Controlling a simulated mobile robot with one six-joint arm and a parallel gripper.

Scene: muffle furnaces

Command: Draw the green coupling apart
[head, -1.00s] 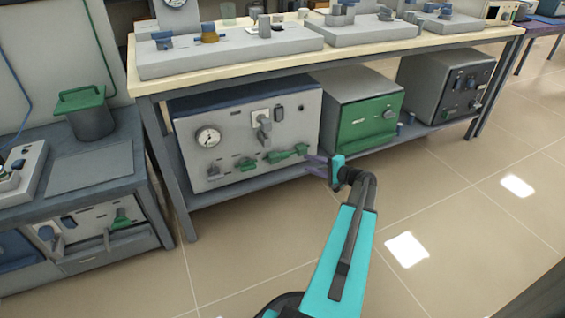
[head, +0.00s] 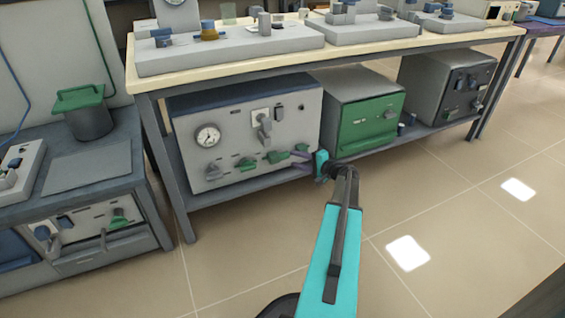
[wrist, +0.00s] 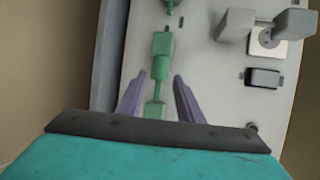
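The green coupling (head: 278,157) is on the lower right of the light grey front panel of the low furnace unit (head: 290,115). In the wrist view the coupling (wrist: 161,45) runs as a line of blocks and a thinner neck toward me. My gripper (head: 297,160) is at the right end of the coupling in the head view. In the wrist view its purple fingers (wrist: 160,80) are apart, one on each side of the nearer green part (wrist: 154,110). Gaps show between the fingers and that part. The base of that part is hidden by my gripper body.
On the same panel are a gauge (head: 208,136), a grey lever handle (head: 264,126) and another green fitting (head: 245,164). A green-fronted box (head: 370,123) stands close to the right. The bench top (head: 345,45) overhangs above. The floor in front is free.

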